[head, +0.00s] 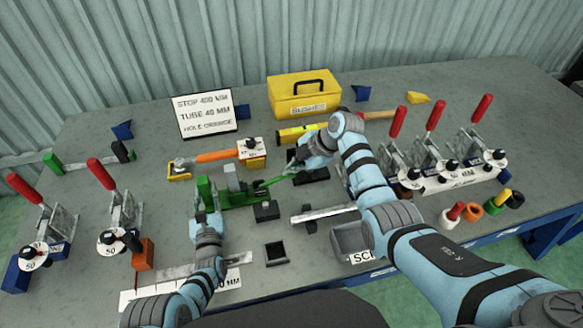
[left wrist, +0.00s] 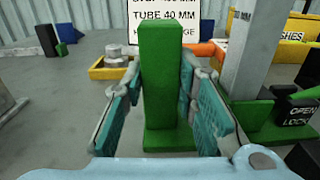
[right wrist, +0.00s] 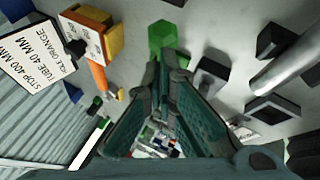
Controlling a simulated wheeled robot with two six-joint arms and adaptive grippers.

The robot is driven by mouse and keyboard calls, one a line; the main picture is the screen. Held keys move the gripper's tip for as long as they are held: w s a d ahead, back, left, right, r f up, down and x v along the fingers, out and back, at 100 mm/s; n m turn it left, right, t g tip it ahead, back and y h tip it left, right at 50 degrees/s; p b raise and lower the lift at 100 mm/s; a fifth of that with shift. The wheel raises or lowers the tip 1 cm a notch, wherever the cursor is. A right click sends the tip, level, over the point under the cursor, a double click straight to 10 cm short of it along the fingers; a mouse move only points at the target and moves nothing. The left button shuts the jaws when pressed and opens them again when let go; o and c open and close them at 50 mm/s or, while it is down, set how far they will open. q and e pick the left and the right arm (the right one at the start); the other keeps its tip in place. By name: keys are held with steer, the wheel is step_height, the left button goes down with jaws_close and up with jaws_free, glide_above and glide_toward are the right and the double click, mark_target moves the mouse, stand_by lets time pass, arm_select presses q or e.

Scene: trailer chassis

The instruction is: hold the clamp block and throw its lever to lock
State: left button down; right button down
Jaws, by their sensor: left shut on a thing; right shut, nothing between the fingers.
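The green clamp block (head: 238,200) stands on the table with a grey upright part on it. My left gripper (head: 206,202) is shut on its green upright post; the left wrist view shows the post (left wrist: 165,85) upright between the fingers. A green lever (head: 272,182) reaches right from the block, low and nearly flat. My right gripper (head: 297,168) is shut and empty by the lever's far end; whether it touches is unclear. The right wrist view shows a green piece (right wrist: 166,38) just beyond its fingertips (right wrist: 166,68). A black OPEN/LOCK marker (left wrist: 300,115) is beside the block.
Red-handled toggle clamps stand at left (head: 115,205) and right (head: 435,155). Behind are a sign (head: 206,115), a yellow bushes box (head: 304,97) and an orange-handled tool (head: 216,156). A grey tube (head: 325,213) and a grey bin (head: 350,240) lie right of the block.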

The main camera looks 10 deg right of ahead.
arm_select(q)
steer(key=c, duration=1)
jaws_free()
arm_select(e)
steer(key=a+v, duration=0.1)
steer(key=v, duration=1.2)
steer(key=shift+s+a+r, duration=0.25)
steer(key=shift+s+r, duration=0.2)
arm_select(q)
steer(key=shift+o, duration=0.2)
steer(key=shift+s+p, duration=0.35)
steer(key=shift+p, duration=0.05)
steer(key=s+p, duration=0.4)
steer(key=s, duration=0.3)
steer(key=shift+r, duration=0.15)
steer(key=shift+s, duration=0.15)
arm_select(e)
step_height(320, 180, up, 5)
steer(key=shift+f, duration=0.1)
